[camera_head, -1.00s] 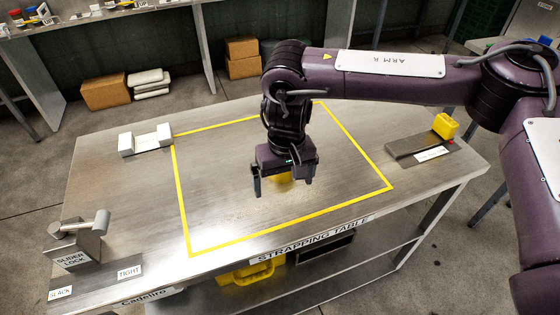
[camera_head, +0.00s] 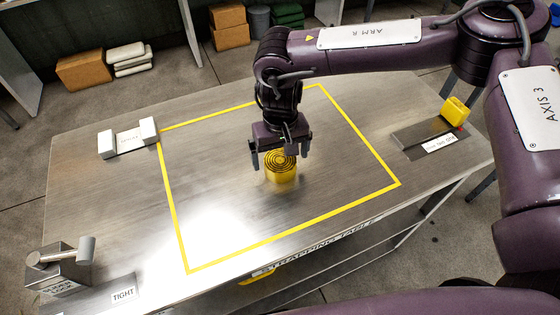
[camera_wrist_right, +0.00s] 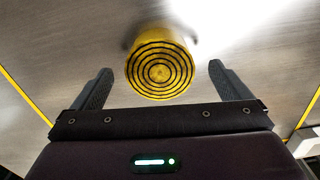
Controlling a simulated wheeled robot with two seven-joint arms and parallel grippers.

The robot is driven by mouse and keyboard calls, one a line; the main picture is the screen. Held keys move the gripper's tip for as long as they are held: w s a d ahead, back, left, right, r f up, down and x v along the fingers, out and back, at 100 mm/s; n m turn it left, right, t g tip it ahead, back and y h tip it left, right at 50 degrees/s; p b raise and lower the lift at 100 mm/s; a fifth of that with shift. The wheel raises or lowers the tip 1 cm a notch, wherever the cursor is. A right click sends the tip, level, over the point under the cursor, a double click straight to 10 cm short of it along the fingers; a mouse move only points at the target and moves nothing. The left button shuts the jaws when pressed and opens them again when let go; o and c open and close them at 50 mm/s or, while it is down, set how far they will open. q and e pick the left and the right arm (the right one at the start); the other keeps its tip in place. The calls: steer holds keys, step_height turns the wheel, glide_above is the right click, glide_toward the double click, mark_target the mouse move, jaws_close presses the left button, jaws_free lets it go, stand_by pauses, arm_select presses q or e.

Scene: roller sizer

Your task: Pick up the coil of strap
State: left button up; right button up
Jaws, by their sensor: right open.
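The coil of strap (camera_head: 282,168) is a yellow round coil with dark rings on its top. It stands on the metal table (camera_head: 110,200), inside the yellow taped outline. My right gripper (camera_head: 281,160) is open and empty, above and slightly behind the coil. In the right wrist view the coil (camera_wrist_right: 160,64) shows between and ahead of the two spread fingers of the right gripper (camera_wrist_right: 160,82), with a gap on both sides. My left gripper is not in view.
A white cradle (camera_head: 128,138) stands at the table's left. A slider lock block (camera_head: 62,264) with a lever is at the front left. A grey plate (camera_head: 425,134) and a yellow item (camera_head: 455,110) are at the right. Inside the tape is otherwise clear.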

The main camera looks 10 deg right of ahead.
step_height(320, 180, down, 2)
steer(key=shift+w+f, duration=0.15)
steer(key=shift+f, duration=0.3)
steer(key=c, duration=1.1)
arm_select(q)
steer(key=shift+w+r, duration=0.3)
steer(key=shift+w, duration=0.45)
arm_select(e)
steer(key=shift+r, duration=0.15)
